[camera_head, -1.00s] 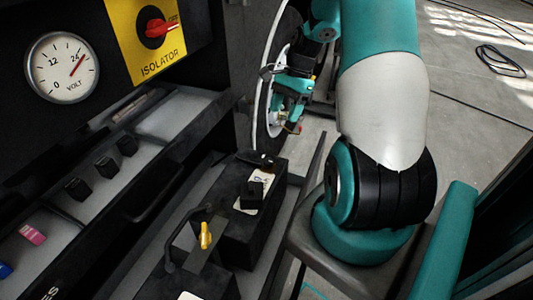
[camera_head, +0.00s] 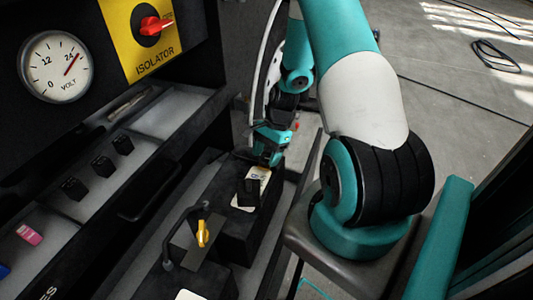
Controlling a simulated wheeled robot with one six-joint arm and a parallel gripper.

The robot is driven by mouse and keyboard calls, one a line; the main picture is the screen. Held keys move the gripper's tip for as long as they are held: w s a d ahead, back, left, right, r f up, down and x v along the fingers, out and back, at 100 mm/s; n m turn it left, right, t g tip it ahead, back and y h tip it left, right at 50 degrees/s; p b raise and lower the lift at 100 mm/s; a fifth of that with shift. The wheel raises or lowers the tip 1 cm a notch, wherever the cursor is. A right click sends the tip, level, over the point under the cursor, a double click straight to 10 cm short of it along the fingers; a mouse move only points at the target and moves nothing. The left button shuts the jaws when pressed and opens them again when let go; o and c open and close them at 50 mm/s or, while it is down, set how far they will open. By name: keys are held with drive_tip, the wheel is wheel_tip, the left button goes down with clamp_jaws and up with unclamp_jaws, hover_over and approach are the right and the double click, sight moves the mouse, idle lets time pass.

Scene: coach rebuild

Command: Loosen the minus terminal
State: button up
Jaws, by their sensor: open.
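A black battery (camera_head: 238,232) sits in a tray at the centre, with a white label (camera_head: 257,178) and a black block on top. A yellow wing-like piece (camera_head: 202,232) stands at its near end, beside a black cable link (camera_head: 185,225). My gripper (camera_head: 262,160) is at the battery's far end, low over its top. The gripper is open, but its fingers are small and dark there. It covers the dark fitting at that end, so I cannot tell whether it touches it. No minus mark is readable.
A red isolator switch (camera_head: 153,26) on a yellow plate and a voltmeter (camera_head: 56,66) reading near 24 are at the upper left. A shelf (camera_head: 85,215) holds black blocks and a pink piece (camera_head: 29,234). Open floor lies at the upper right.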

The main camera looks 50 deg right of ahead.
drive_tip(key=c, duration=0.9)
drive_tip(key=n, duration=0.2)
drive_tip(key=n+g+p, duration=0.1)
drive_tip(key=n, duration=0.1)
drive_tip(key=shift+w+r+g, duration=0.1)
drive_tip(key=shift+w+g, duration=0.05)
drive_tip(key=shift+g, duration=0.15)
drive_tip(key=n, duration=0.2)
drive_tip(key=n+g+h, duration=0.1)
drive_tip(key=n, duration=0.2)
drive_tip(key=shift+w+a+g, duration=0.1)
drive_tip(key=shift+g, duration=0.2)
drive_tip(key=shift+c, duration=0.2)
drive_tip(key=n, duration=0.2)
drive_tip(key=n+g+h, duration=0.1)
drive_tip(key=n, duration=0.1)
drive_tip(key=shift+w+a+n+h+p, duration=0.1)
drive_tip(key=shift+n+h+p, duration=0.2)
drive_tip(key=shift+p, duration=0.05)
drive_tip(key=shift+a+n+g+h, duration=0.1)
drive_tip(key=shift+n+g+h, duration=0.4)
drive_tip(key=shift+n, duration=1.6)
drive_tip(key=shift+h, duration=0.3)
